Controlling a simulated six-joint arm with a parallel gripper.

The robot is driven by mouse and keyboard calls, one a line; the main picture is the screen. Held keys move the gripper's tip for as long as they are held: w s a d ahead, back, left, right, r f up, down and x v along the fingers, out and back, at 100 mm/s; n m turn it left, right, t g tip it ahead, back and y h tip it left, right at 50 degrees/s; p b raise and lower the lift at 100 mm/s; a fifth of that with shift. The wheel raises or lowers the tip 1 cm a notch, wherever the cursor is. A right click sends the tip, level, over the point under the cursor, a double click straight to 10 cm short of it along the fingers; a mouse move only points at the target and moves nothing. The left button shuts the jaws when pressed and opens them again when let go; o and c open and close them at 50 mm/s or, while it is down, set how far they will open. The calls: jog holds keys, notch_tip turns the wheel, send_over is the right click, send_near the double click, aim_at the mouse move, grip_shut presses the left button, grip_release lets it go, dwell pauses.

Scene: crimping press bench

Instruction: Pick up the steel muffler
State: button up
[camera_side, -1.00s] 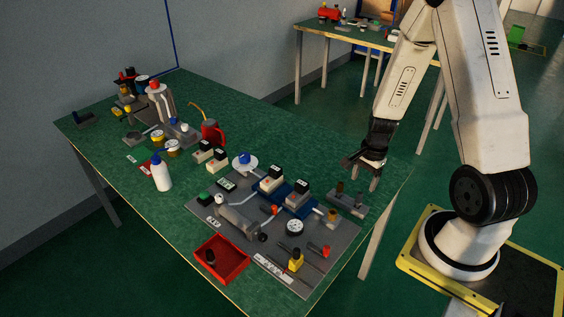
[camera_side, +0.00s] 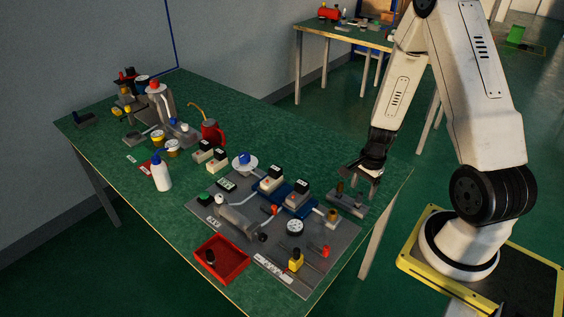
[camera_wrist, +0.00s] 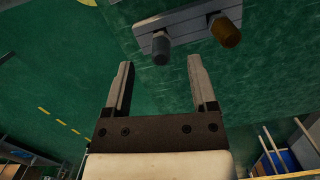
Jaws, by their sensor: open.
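The steel muffler (camera_wrist: 160,49) is a dark grey, stubby cylinder standing on a grey holder block (camera_wrist: 186,24), as seen in the wrist view. A brown, bronze-coloured muffler (camera_wrist: 226,31) stands beside it on the same block. In the side view the holder block (camera_side: 345,204) lies at the right edge of the grey work mat. My gripper (camera_wrist: 160,63) is open and empty. In the wrist view the steel muffler appears just beyond the gap between the fingertips. In the side view my gripper (camera_side: 361,181) is above and close to the block; contact cannot be told.
A blue fixture (camera_side: 287,198) with black-topped blocks stands left of the holder. A grey cylinder assembly (camera_side: 236,219), a red tray (camera_side: 222,259) and a yellow-bodied part (camera_side: 296,260) are nearer the front. A white bottle (camera_side: 161,175) stands farther left. The back right of the table is clear.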

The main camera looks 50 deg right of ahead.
aim_at(361, 193)
jog(key=shift+f, duration=0.15)
jog(key=shift+a+f, duration=0.15)
jog(key=shift+f, duration=1.05)
jog(key=shift+a+f, duration=0.15)
jog(key=shift+f, duration=1.05)
jog(key=shift+w, duration=0.1)
grip_shut()
